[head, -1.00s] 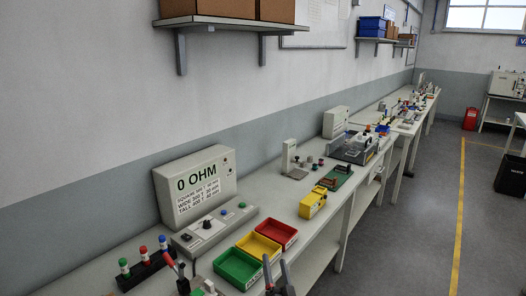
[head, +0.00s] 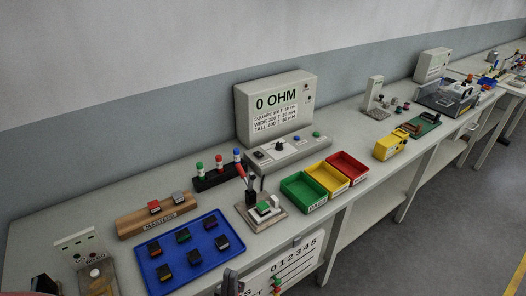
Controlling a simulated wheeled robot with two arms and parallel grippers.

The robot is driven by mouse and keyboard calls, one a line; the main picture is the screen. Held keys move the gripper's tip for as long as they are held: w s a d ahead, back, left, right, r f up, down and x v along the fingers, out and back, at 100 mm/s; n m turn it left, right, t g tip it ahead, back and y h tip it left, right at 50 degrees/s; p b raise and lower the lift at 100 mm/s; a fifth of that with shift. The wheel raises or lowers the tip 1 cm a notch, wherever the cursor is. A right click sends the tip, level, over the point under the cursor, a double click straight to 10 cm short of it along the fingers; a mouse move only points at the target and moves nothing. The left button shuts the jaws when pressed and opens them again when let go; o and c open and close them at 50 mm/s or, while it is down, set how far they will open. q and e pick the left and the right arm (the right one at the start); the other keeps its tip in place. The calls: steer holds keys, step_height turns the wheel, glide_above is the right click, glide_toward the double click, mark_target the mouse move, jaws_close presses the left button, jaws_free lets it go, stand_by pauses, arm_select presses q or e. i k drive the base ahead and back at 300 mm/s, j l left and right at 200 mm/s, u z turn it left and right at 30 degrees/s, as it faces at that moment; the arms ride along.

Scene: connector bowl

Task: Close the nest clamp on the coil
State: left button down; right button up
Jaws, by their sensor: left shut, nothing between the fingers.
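The nest clamp (head: 251,196) stands on a small base plate at the middle of the bench, left of the green bin. Its red-tipped lever stands raised, tilted to the left. A small green-and-white part (head: 264,208), apparently the coil in its nest, sits on the plate beside the lever; its details are too small to tell. My left gripper (head: 231,279) shows only in part at the bottom edge, in front of the bench and below the clamp. It is shut and empty, apart from the clamp. My right gripper is not seen.
A blue tray (head: 221,253) with several dark parts lies left of the clamp. Behind it are a wooden block (head: 135,224) and a rack with coloured caps (head: 203,181). Green, yellow and red bins (head: 317,205) stand to the right. A numbered board (head: 290,263) hangs in front.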

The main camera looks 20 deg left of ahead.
mark_target(249, 183)
steer(key=i+j+u, duration=0.1)
steer(key=j, duration=0.3)
steer(key=i+j, duration=0.3)
steer(key=i+j+u, duration=0.15)
steer(key=j, duration=0.3)
steer(key=i, duration=0.1)
